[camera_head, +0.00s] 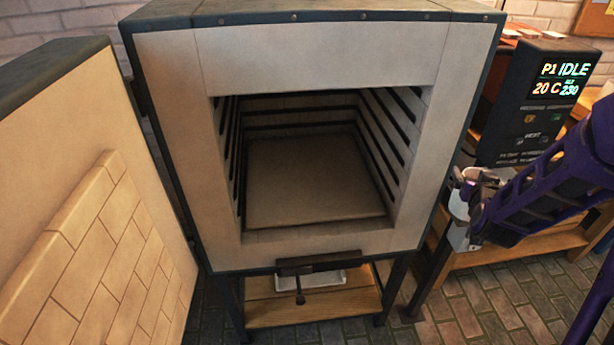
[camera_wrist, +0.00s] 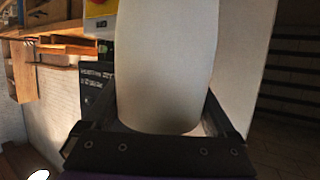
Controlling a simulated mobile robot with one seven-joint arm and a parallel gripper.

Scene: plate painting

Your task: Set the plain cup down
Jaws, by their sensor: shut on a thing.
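My gripper (camera_head: 468,190) is at the right in the head view, beside the kiln's right front edge. It is shut on the plain cup (camera_wrist: 166,65), which fills the middle of the wrist view as a smooth, off-white body between the two dark fingers. In the head view only pale parts of the cup (camera_head: 484,173) show, partly hidden by my gripper. Whether the cup touches anything beneath it cannot be told.
The kiln (camera_head: 315,55) stands open and empty, with a flat shelf (camera_head: 310,185) inside. Its door (camera_head: 95,200) is swung out to the left. A controller (camera_head: 545,95) reading IDLE stands at the right, near a wooden table (camera_head: 545,245).

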